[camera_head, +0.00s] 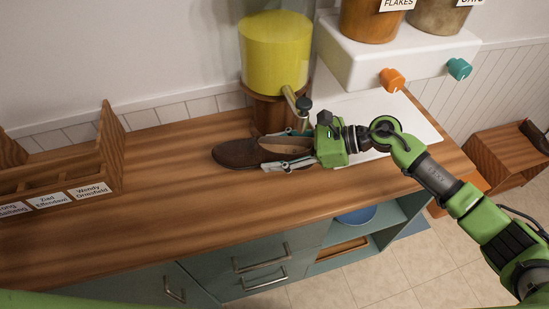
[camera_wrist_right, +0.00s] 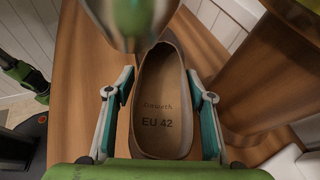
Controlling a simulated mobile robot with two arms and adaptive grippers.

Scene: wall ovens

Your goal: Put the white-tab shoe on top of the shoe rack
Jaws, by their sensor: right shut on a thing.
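A brown shoe (camera_head: 240,153) lies on the wooden counter, its toe to the left. In the right wrist view its open inside (camera_wrist_right: 160,95) shows the print "EU 42". No white tab can be made out on it. My right gripper (camera_head: 285,150) is shut on the shoe, one finger along each side; it also shows in the right wrist view (camera_wrist_right: 160,110). A low wooden rack (camera_head: 500,160), which looks like the shoe rack, stands on the floor at the far right, with a dark shoe (camera_head: 536,136) partly in view. My left gripper is not in view.
A yellow-filled dispenser (camera_head: 275,50) on a wooden stand rises right behind the shoe. A white dispenser unit (camera_head: 395,50) stands to its right. A wooden organizer (camera_head: 65,170) with name labels is at the left. The counter's front middle (camera_head: 150,230) is clear.

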